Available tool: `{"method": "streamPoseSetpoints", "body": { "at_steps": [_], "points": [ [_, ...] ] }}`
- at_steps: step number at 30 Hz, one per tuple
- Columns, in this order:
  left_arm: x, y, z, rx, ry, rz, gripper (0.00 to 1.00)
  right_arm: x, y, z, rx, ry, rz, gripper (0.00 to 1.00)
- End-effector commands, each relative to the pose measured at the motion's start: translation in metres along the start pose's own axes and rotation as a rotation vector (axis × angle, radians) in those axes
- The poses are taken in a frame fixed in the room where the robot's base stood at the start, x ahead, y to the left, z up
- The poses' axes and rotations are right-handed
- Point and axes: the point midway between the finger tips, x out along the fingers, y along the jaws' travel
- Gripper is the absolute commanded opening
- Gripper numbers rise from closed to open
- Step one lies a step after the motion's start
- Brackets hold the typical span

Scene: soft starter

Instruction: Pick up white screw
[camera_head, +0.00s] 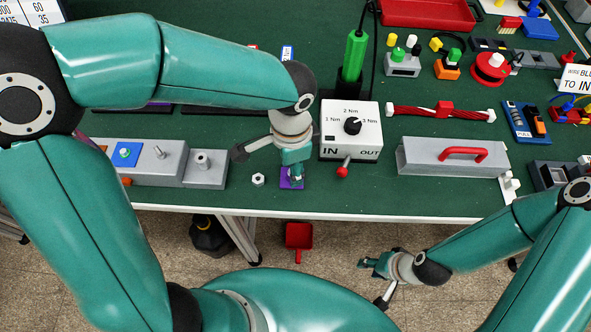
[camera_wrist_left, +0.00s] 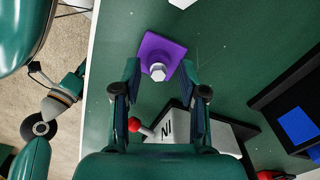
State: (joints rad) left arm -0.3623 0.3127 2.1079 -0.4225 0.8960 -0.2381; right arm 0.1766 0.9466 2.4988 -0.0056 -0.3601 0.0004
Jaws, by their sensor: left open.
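The white screw (camera_wrist_left: 158,72) stands on a small purple square plate (camera_wrist_left: 172,50) in the left wrist view, its hexagonal head facing the camera. My left gripper (camera_wrist_left: 160,78) is open, with one finger on each side of the screw and a gap to both. In the head view the purple plate (camera_head: 286,183) lies near the table's front edge, and my left gripper (camera_head: 295,170) points down over it, mostly covering the screw. My right gripper (camera_head: 372,264) is in front of the table, away from the screw; its fingers are too small to judge.
A white control box (camera_head: 350,150) with a black knob and red lever stands close to the right of the left gripper. A white nut (camera_head: 258,180) lies to its left, beside a grey block (camera_head: 205,172). A grey box with red handle (camera_head: 455,165) is further right.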

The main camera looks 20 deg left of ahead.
Motion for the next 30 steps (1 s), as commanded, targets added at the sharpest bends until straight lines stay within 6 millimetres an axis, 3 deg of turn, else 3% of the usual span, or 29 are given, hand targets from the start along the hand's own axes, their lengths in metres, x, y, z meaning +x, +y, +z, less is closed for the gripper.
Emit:
{"method": "streamPoseSetpoints", "body": {
  "at_steps": [7, 12, 15, 30],
  "points": [
    [0.0014, -0.0002, -0.0001, 0.0, 0.001, -0.001, 0.41, 0.0, 0.0, 0.0, 0.0, 0.0, 0.0, 0.4],
    [0.0012, -0.0002, -0.0001, 0.0, 0.001, -0.001, 0.12, 0.0, 0.0, 0.0, 0.0, 0.0, 0.0, 0.4],
    [0.0012, -0.0001, -0.0001, 0.0, 0.001, -0.001, 0.0, 0.0, 0.0, 0.0, 0.0, 0.0, 0.0, 0.4],
    [-0.0043, -0.0003, -0.0007, 0.001, 0.002, -0.002, 0.0, -0.0005, -0.0002, 0.0, 0.0, 0.0, 0.0, 0.4]
  ]
}}
